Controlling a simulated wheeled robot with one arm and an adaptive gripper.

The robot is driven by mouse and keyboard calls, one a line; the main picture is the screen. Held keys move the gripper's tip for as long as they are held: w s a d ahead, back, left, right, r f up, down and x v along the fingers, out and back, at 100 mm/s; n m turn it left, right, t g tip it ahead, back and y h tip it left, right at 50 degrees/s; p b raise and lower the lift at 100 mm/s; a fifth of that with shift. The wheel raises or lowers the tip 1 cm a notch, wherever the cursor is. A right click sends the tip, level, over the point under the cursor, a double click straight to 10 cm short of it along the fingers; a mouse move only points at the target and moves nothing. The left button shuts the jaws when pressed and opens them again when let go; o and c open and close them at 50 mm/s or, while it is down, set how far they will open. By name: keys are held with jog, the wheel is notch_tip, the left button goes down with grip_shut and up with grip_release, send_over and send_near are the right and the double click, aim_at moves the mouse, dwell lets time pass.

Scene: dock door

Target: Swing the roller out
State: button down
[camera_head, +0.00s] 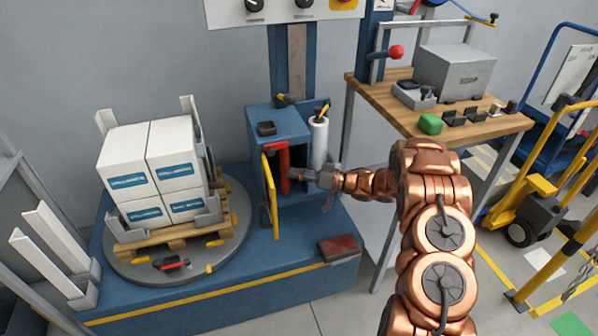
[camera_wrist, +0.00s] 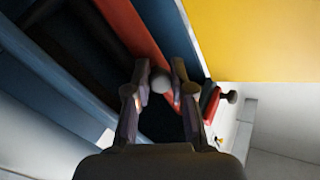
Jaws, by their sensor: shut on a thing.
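The red roller part (camera_head: 284,172) stands upright at the open front of the blue carriage housing (camera_head: 288,122), with a red bar across its top. In the wrist view a red bar (camera_wrist: 135,28) runs diagonally behind the fingers. My gripper (camera_head: 296,174) reaches in from the right, at the red part. In the wrist view my gripper (camera_wrist: 161,88) has its fingers either side of a small rounded grey knob (camera_wrist: 159,82) and is shut on it. How the knob joins the red part is hidden.
A yellow panel (camera_head: 268,197) stands open just left of the red part; it fills the wrist view's upper right (camera_wrist: 260,35). A white film roll (camera_head: 319,142) stands behind. Boxes (camera_head: 150,165) on a pallet sit on the turntable (camera_head: 120,266). A workbench (camera_head: 480,128) is at right.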

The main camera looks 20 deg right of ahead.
jog(key=c, duration=1)
grip_release()
jog(key=shift+t+b, duration=0.3)
